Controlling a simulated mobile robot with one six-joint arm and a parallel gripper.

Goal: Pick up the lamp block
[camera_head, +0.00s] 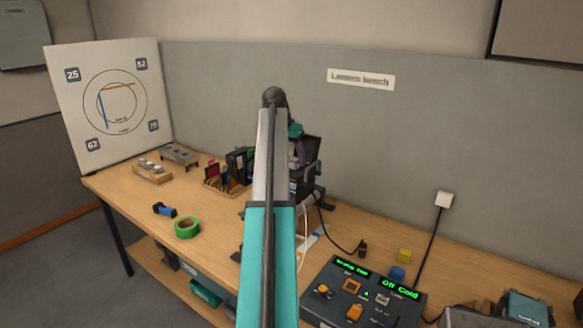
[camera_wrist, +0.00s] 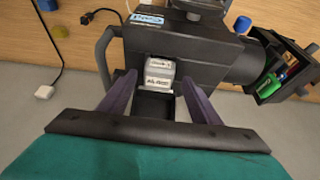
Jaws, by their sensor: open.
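The lamp block appears to be the small pale grey block with a dark printed label (camera_wrist: 158,82) in the wrist view. It sits in an opening in the black lantern housing (camera_wrist: 205,55). My gripper (camera_wrist: 159,76) is open, with one purple finger on each side of the block and a visible gap between. I cannot tell whether either finger touches the housing. In the head view my teal and grey arm hides the block and most of the lantern (camera_head: 309,165); only a bit of purple finger shows beside it.
The wooden bench (camera_head: 222,258) holds a green tape roll (camera_head: 187,228) and a wooden rack (camera_head: 222,187) at left. A fader console (camera_head: 362,295) with lit green displays is at right. Yellow (camera_head: 404,254) and blue (camera_head: 397,273) blocks lie behind it. A white target board (camera_head: 110,105) stands at far left.

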